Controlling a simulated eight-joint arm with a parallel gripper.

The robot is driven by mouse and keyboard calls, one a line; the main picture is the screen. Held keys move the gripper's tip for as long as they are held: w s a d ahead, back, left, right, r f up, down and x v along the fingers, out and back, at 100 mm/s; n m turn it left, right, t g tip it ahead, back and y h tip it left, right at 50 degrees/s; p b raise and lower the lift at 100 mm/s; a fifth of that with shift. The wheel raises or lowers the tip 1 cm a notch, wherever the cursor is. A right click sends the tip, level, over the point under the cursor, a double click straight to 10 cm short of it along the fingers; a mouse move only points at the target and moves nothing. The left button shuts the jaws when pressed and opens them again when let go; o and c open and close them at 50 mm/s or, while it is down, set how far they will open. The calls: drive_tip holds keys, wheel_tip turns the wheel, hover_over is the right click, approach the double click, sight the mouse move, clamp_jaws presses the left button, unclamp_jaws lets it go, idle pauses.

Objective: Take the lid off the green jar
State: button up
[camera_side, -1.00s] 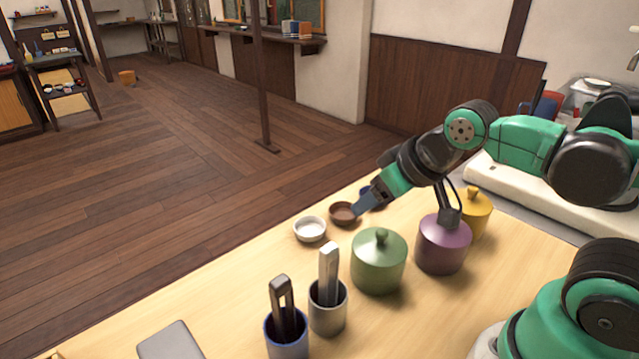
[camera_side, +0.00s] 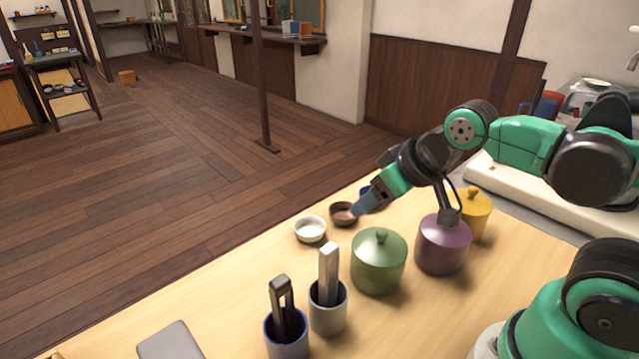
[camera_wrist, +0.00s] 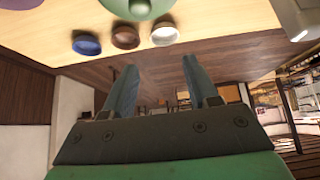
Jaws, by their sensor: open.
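The green jar (camera_side: 378,268) stands upright on the table with its knobbed lid (camera_side: 379,241) on top. Part of it shows at the top edge of the wrist view (camera_wrist: 140,8). My gripper (camera_side: 366,203) is in the air beyond the jar, above the small bowls in the side view, and apart from the jar. In the wrist view my gripper (camera_wrist: 158,85) has its two fingers spread with nothing between them.
A purple jar (camera_side: 442,248) and a yellow jar (camera_side: 474,215) stand right of the green one. White (camera_side: 310,229), brown (camera_side: 343,214) and blue (camera_wrist: 87,45) bowls sit behind it. Two cups, grey (camera_side: 328,312) and blue (camera_side: 287,338), hold upright utensils at the front left.

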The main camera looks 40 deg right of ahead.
sight(383, 231)
drive_tip(key=shift+o, duration=0.2)
drive_tip(key=shift+o, duration=0.5)
drive_tip(key=shift+s+d+f+n+g+y, duration=0.15)
drive_tip(key=shift+s+d+n+g, duration=0.15)
drive_tip(key=shift+s+g, duration=0.2)
drive_tip(key=shift+s+d+n+g+y, duration=0.15)
drive_tip(key=shift+s+n+g, duration=0.2)
drive_tip(key=shift+s, duration=0.25)
drive_tip(key=shift+s+d+f+n+g+y, duration=0.1)
drive_tip(key=shift+s+d+n+g, duration=0.2)
drive_tip(key=shift+s+g, duration=0.2)
drive_tip(key=shift+s+a, duration=0.1)
drive_tip(key=shift+s, duration=0.05)
drive_tip(key=shift+x, duration=2.7)
clamp_jaws()
